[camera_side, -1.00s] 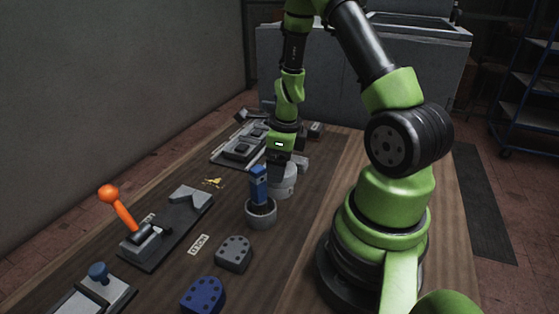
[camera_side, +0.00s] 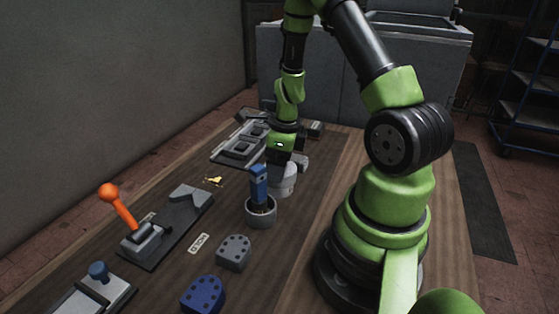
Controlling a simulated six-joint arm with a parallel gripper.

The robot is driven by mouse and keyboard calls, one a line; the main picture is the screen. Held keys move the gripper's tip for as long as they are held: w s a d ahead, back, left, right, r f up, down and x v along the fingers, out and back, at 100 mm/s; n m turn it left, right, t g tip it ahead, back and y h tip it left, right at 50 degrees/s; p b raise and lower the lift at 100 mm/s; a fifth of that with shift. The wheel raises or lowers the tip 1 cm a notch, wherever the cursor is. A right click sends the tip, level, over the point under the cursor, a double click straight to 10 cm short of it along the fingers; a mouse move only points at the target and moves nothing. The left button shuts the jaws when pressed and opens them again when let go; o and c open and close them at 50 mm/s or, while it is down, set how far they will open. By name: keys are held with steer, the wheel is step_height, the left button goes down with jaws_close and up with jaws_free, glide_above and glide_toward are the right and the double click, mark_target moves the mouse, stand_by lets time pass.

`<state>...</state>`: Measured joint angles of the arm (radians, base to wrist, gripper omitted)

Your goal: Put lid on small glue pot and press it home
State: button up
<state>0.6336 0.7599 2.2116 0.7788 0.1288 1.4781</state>
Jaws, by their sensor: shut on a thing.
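My gripper (camera_side: 281,156) points down at the far part of the bench, just above a pale grey round pot (camera_side: 284,180). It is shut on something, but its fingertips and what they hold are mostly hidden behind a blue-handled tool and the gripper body. I cannot make out the lid separately or tell whether it touches the pot. The pot stands upright on the wooden bench.
A grey cup (camera_side: 261,212) with the blue-handled tool (camera_side: 259,181) stands close in front of the pot. A grey tray (camera_side: 240,147) lies behind left. An orange-knobbed lever press (camera_side: 139,232), grey block (camera_side: 234,252) and blue block (camera_side: 203,295) lie nearer. Bare bench lies right of the cup.

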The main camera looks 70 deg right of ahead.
stand_by(0.3)
steer(key=o, duration=0.5)
steer(key=shift+r, duration=3.45)
steer(key=shift+r, duration=0.15)
steer(key=s+a+r+n+t, duration=0.2)
steer(key=a+r+n, duration=0.4)
steer(key=n, duration=0.4)
steer(key=s+a+r+n+t+y, duration=0.1)
steer(key=a+r+n, duration=0.4)
steer(key=n, duration=0.5)
steer(key=s+a+r+n+t, duration=0.2)
steer(key=s+a+r+n, duration=0.3)
steer(key=n, duration=0.4)
steer(key=shift+s+a+r+n+t+y, duration=0.1)
steer(key=shift+a+r+n+t+y, duration=0.3)
steer(key=shift+a+r, duration=0.5)
